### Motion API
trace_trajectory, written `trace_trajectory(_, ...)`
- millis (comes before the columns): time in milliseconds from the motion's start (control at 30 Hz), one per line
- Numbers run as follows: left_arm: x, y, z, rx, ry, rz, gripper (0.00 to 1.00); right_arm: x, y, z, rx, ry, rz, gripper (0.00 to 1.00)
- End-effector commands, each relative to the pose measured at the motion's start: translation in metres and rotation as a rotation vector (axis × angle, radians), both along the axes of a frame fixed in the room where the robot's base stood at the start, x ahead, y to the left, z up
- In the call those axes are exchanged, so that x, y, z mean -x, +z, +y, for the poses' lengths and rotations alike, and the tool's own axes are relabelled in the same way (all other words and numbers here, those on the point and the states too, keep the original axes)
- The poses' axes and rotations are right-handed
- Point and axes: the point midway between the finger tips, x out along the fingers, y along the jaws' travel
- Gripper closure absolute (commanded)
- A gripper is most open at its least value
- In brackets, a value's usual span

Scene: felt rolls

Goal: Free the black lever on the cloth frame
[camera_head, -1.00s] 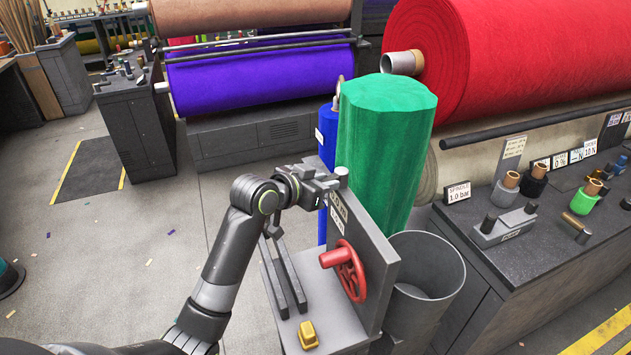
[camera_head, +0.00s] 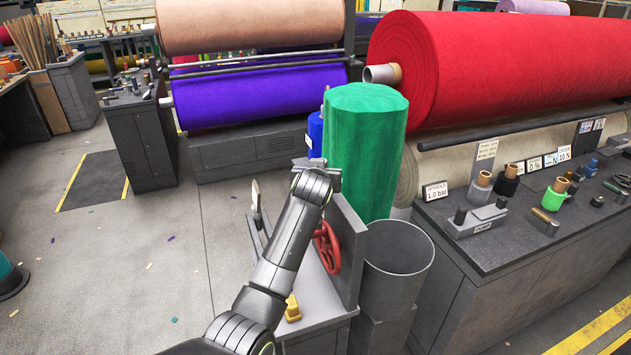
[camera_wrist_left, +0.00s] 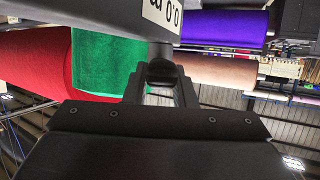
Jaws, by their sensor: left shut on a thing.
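The cloth frame's upright grey panel (camera_head: 347,232) stands beside the green roll (camera_head: 365,150), with a red handwheel (camera_head: 327,247) on its left face. My left arm reaches up to the panel's top and hides most of my left gripper there. In the left wrist view, my left gripper (camera_wrist_left: 160,92) is shut on the black lever (camera_wrist_left: 161,73), with its fingers on both sides of the dark knob. A grey rod (camera_wrist_left: 160,50) runs from the knob toward a dark part with a white "0.0" label (camera_wrist_left: 163,13). My right gripper is not in view.
A grey bin (camera_head: 395,250) stands right of the panel. A grey bench (camera_head: 480,235) with spools is at the right. The floor (camera_head: 170,265) at left is mostly clear.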

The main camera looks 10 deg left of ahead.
Motion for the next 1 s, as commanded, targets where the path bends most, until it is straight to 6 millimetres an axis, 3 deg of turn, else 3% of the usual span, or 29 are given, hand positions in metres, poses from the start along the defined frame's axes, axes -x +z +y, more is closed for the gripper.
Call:
trace_trajectory(133, -0.0039, -0.0003, -0.0017, 0.004, 0.018, 0.000, 1.00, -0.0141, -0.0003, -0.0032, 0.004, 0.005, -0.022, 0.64)
trace_trajectory(567, -0.0049, -0.0002, -0.0014, 0.005, 0.024, 0.001, 1.00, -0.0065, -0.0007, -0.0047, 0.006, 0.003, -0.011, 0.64)
trace_trajectory(600, -0.0049, -0.0002, -0.0013, 0.005, 0.024, 0.001, 0.71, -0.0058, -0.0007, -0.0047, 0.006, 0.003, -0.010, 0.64)
trace_trajectory(733, -0.0049, -0.0002, -0.0011, 0.004, 0.024, 0.001, 0.55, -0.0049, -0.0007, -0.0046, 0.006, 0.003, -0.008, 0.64)
trace_trajectory(1000, -0.0049, 0.0000, -0.0006, 0.002, 0.025, 0.001, 0.55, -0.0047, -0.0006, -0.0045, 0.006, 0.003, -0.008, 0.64)
